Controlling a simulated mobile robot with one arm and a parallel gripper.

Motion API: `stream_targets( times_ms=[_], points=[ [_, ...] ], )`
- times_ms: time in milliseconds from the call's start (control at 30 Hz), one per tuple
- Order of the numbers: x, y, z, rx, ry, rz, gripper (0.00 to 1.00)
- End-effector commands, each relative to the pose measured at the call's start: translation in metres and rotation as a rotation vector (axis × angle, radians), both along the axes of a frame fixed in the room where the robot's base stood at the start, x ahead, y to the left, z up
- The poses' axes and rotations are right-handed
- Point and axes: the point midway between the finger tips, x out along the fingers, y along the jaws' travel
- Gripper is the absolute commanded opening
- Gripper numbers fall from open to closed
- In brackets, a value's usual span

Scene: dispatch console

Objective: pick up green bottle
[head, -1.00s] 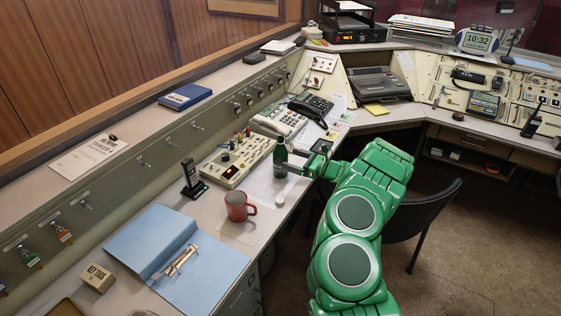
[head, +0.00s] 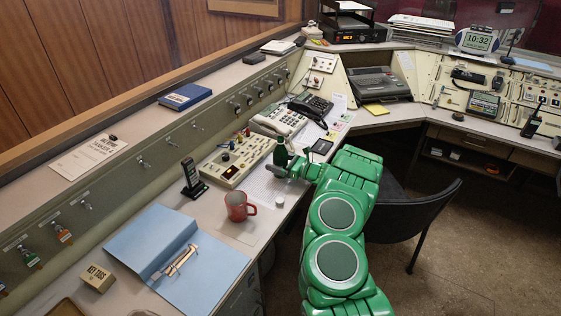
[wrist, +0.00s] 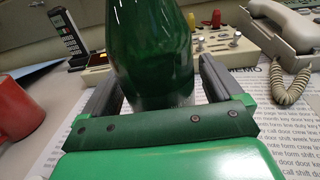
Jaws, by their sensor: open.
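The green bottle (wrist: 152,50) stands upright on printed paper on the desk. In the wrist view it fills the upper middle, its top cut off by the frame edge. My gripper (wrist: 158,82) is open, with one dark finger on each side of the bottle's lower part. A small gap shows on the right side; I cannot tell whether the left finger touches. In the head view the bottle (head: 281,154) is partly hidden behind my gripper (head: 284,170), which is low over the desk beside the button console.
A red mug (head: 237,206), a black handset (head: 191,180) and a small white cap-like item (head: 279,201) stand nearby. The beige button console (head: 238,163) and telephones (head: 280,121) lie behind. A black chair (head: 412,215) stands right of my arm.

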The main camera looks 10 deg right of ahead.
Motion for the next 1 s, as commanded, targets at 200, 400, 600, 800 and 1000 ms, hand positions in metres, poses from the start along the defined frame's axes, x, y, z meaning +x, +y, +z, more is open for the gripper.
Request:
stream_targets(
  times_ms=[200, 400, 600, 800, 1000],
  points=[
    [0.005, 0.0062, 0.0001, -0.001, 0.0, 0.001, 0.93],
    [0.0051, 0.0058, 0.0003, -0.001, 0.0, 0.001, 0.84],
    [0.0051, 0.0057, 0.0005, -0.002, -0.001, 0.0, 0.54],
    [0.0052, 0.0056, 0.0006, -0.002, -0.001, 0.0, 0.32],
    [0.0052, 0.0055, 0.0008, -0.002, -0.001, 0.0, 0.32]
  ],
)
